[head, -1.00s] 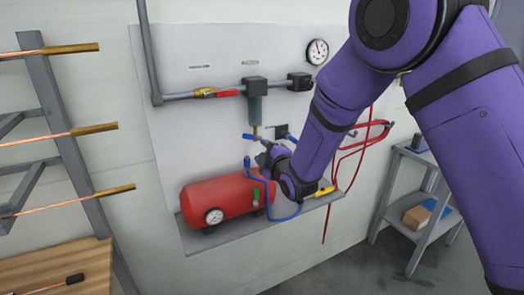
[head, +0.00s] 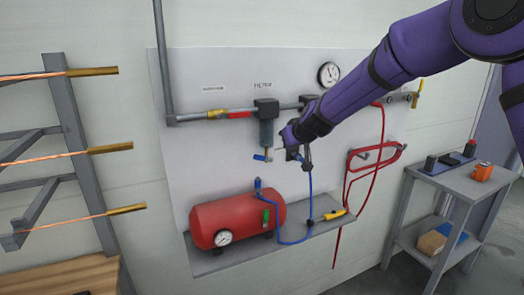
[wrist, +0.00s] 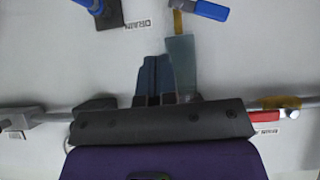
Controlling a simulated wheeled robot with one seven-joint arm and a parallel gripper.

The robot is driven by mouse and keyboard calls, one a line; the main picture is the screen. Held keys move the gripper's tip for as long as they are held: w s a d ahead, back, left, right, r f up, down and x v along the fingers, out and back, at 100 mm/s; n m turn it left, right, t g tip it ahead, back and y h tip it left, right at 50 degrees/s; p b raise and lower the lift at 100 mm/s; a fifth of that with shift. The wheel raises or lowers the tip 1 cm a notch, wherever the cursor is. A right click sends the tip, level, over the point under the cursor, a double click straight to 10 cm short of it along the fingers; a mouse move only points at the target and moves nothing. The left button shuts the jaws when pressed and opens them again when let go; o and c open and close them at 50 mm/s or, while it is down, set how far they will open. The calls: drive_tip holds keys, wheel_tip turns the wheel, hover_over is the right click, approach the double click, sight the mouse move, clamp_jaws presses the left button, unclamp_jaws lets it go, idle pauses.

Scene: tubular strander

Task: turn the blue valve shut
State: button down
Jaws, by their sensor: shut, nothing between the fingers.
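The blue valve lever (head: 262,157) sits on a brass stem under the filter bowl (head: 266,132) and lies roughly sideways, across the stem. My gripper (head: 284,138) is just right of the filter in the head view. In the wrist view my gripper's fingers (wrist: 154,80) are together and empty, beside the filter bowl (wrist: 180,62). The lever is beyond the fingertips, with no visible contact. A DRAIN label shows near it.
A red-handled valve (head: 240,115) is on the pipe to the left. A blue hose (head: 311,190) hangs right of the gripper. A red tank (head: 235,217) stands on the shelf below. A coiled red hose (head: 375,155) hangs at right.

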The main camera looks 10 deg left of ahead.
wheel_tip(320, 180, up, 6)
drive_tip(key=s+a+m+g+y, duration=0.2)
drive_tip(key=g, duration=0.1)
hover_over(255, 158)
drive_tip(key=w+d, duration=0.1)
drive_tip(key=d, duration=0.3)
wheel_tip(255, 158, down, 6)
drive_tip(key=shift+s+a+f, duration=0.1)
drive_tip(key=shift+a+f, duration=0.2)
drive_tip(key=shift+f, duration=0.35)
drive_tip(key=shift+s+a+f, duration=0.1)
drive_tip(key=shift+a+f, duration=0.15)
drive_tip(key=shift+f, duration=0.35)
drive_tip(key=shift+s+a+f, duration=0.1)
drive_tip(key=shift+a+f, duration=0.2)
drive_tip(key=shift+f, duration=0.35)
drive_tip(key=shift+s+a+f+n+t+h, duration=0.4)
drive_tip(key=shift+a+f+n+t+h, duration=0.2)
drive_tip(key=shift+f+h, duration=0.15)
drive_tip(key=shift+s+a+f, duration=0.1)
drive_tip(key=shift+a+f, duration=0.05)
drive_tip(key=shift+f, duration=0.15)
